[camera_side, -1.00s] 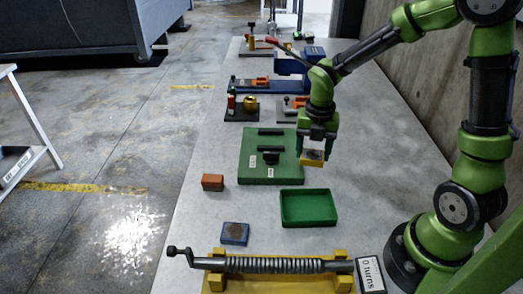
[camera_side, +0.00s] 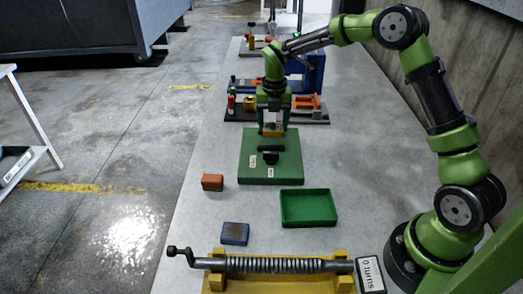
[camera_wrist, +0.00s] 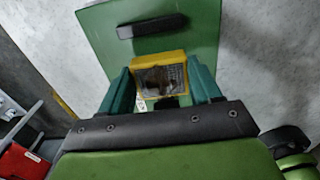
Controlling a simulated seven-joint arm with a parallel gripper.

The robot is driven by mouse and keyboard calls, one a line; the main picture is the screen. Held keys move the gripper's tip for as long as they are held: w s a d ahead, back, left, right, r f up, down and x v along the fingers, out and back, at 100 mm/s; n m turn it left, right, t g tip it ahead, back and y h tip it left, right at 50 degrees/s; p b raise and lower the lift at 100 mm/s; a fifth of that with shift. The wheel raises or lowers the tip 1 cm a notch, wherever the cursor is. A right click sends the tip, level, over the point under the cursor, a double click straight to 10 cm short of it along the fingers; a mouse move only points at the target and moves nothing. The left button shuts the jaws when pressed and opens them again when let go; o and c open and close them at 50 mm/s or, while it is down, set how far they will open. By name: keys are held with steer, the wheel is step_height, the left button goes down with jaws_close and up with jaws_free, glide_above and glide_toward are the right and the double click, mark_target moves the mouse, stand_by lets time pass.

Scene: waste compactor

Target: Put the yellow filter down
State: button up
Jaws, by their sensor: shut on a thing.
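The yellow filter (camera_wrist: 158,80) is a yellow-framed block with a dark, dirty face. My gripper (camera_side: 273,130) is shut on it, with one teal finger on each side in the wrist view. In the side view the yellow filter (camera_side: 272,130) hangs over the far part of the green board (camera_side: 290,170). I cannot tell whether it touches the board. A dark bar (camera_wrist: 152,26) on the board shows ahead of the filter in the wrist view.
An empty green tray (camera_side: 308,222) lies nearer the camera. A brown-orange block (camera_side: 212,182) and a blue-framed block (camera_side: 235,233) lie at the left. A yellow-mounted spring spindle (camera_side: 270,265) stands in front. Tools and fixtures stand behind the board.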

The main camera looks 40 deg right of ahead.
mark_target(271, 124)
steer(key=shift+w, duration=0.5)
steer(key=shift+f, duration=1.8)
steer(key=shift+f, duration=0.15)
steer(key=o, duration=1.1)
